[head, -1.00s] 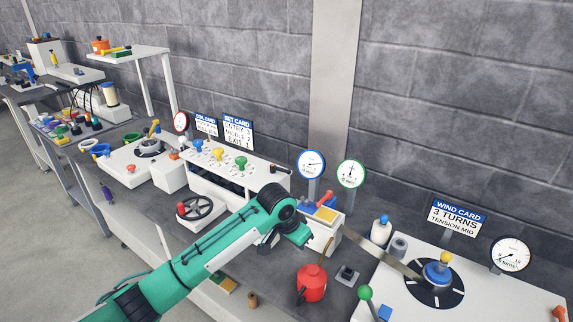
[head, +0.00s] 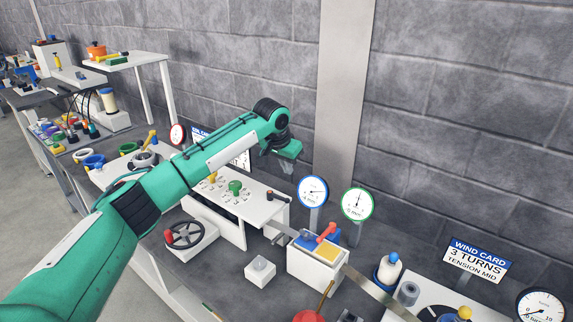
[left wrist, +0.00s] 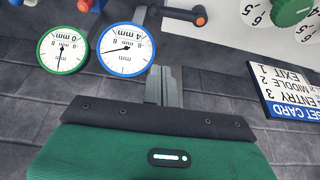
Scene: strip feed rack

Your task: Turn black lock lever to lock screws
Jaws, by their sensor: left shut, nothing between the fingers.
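A short black lever (head: 277,197) lies at the right end of the white panel housing (head: 245,206), which carries yellow and green knobs. I take it for the lock lever. In the left wrist view, a dark lever with an orange end (left wrist: 185,14) shows upside down near the top edge. The green knob (head: 235,187) sits on the panel and partly shows in the wrist view (left wrist: 290,10). My left gripper (head: 288,167) is raised above and behind the panel, near the wall. Its fingers (left wrist: 164,80) are closed together, empty, and apart from the lever. The lock screws cannot be made out clearly.
Blue-rimmed (head: 312,190) and green-rimmed (head: 357,203) gauges stand right of the panel. A white box with a red handle (head: 326,232) is in front of them. A handwheel (head: 184,235) stands front left. My left arm hides part of the bench and cards.

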